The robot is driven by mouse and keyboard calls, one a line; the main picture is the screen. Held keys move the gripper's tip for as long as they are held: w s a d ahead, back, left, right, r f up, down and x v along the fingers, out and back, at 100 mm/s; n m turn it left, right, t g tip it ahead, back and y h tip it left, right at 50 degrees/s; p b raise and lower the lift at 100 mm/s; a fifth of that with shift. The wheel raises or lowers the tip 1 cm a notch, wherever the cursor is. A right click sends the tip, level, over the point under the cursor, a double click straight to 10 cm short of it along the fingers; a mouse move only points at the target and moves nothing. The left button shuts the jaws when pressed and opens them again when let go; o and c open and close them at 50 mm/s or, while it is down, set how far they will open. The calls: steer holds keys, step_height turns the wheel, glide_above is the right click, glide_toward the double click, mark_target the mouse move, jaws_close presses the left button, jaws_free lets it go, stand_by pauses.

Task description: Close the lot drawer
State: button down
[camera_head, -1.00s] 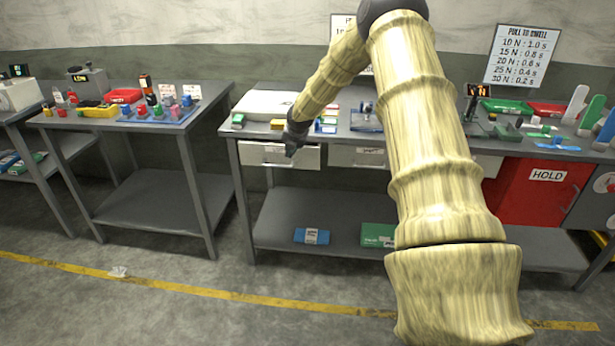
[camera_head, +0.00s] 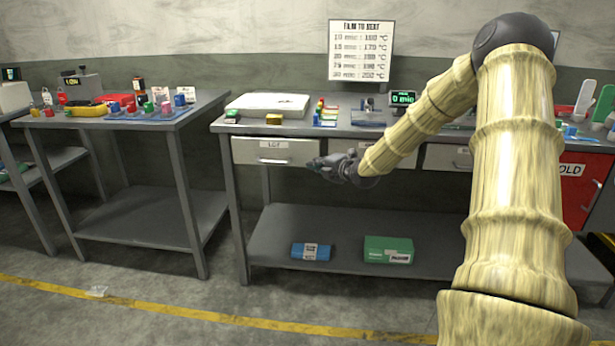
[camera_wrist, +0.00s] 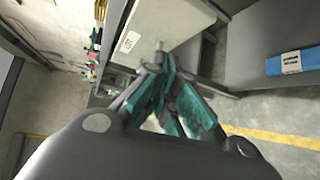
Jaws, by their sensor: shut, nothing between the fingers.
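The lot drawer (camera_head: 275,151) is the pale drawer with a LOT label and a bar handle, at the left under the middle bench. Its front also shows in the wrist view (camera_wrist: 165,22), with the label near its lower left. I cannot tell exactly how far it stands out from the bench. My gripper (camera_head: 320,163) is at the right end of the drawer front, fingers pointing left. In the wrist view my gripper (camera_wrist: 160,50) is shut and empty, its tips close to the drawer front's edge. Contact cannot be made out.
More drawers (camera_head: 446,157) sit to the right under the bench (camera_head: 222,127). The lower shelf holds a blue box (camera_head: 311,251) and a green box (camera_head: 388,250). A white case (camera_head: 268,105) lies on the bench top.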

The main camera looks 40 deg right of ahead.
steer(key=s+f+m+t+b, duration=0.2)
steer(key=s+f+b, duration=0.1)
steer(key=b, duration=0.4)
glide_toward(300, 156)
steer(key=shift+w+a, duration=1.35)
steer(key=shift+w, duration=0.05)
steer(key=shift+w+d+f+t+b, duration=0.15)
steer(key=shift+w+d+f+b, duration=0.1)
steer(key=shift+w+d, duration=0.45)
steer(key=shift+w+d+f+t+b, duration=0.15)
steer(key=shift+w+d, duration=0.25)
steer(key=shift+d, duration=0.45)
steer(key=shift+r, duration=0.15)
